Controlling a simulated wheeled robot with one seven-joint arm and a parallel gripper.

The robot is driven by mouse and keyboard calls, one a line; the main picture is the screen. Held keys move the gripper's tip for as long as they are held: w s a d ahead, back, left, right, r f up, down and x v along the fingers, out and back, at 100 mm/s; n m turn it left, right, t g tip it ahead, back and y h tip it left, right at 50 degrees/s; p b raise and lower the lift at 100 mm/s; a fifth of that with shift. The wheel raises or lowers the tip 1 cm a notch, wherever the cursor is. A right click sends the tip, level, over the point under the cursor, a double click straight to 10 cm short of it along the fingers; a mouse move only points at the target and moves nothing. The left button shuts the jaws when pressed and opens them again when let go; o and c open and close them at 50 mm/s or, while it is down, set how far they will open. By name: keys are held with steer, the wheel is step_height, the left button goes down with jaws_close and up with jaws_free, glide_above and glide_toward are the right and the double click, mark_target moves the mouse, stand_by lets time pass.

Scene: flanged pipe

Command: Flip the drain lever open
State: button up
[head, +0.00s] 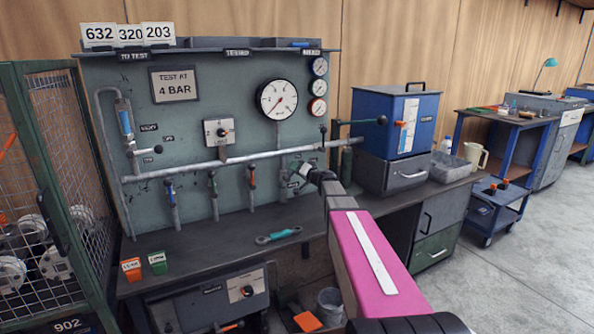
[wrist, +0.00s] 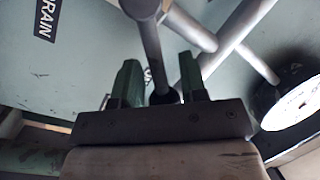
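In the wrist view, a grey lever (wrist: 150,45) runs down from a round pivot at the top to a dark knob between the two green fingers of my gripper (wrist: 159,78). The fingers are apart, with a gap showing on each side of the lever, so my gripper is open around it and not clamped. A dark label ending in "RAIN" (wrist: 46,18) is on the panel at the upper left. In the head view, my gripper (head: 298,175) is at the right part of the green panel, below the horizontal pipe. My gripper and arm hide the drain lever there.
The horizontal pipe (head: 190,170) crosses the panel (head: 205,125), with several smaller valve handles below it. A teal wrench (head: 278,236) lies on the bench. A blue tank (head: 398,122) stands to the right. A wire cage (head: 50,190) stands at the left.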

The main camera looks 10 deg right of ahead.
jaws_close()
steer(key=shift+s+a+r+n+g, duration=0.1)
steer(key=shift+a+r+n+g, duration=0.2)
steer(key=shift+n, duration=0.45)
steer(key=shift+s+a+r+n+g, duration=0.1)
steer(key=shift+a+r+n, duration=0.25)
steer(key=shift+n, duration=0.4)
steer(key=shift+f, duration=0.1)
jaws_free()
steer(key=shift+s, duration=0.15)
steer(key=v, duration=1)
steer(key=shift+s, duration=0.25)
steer(key=shift+d, duration=0.1)
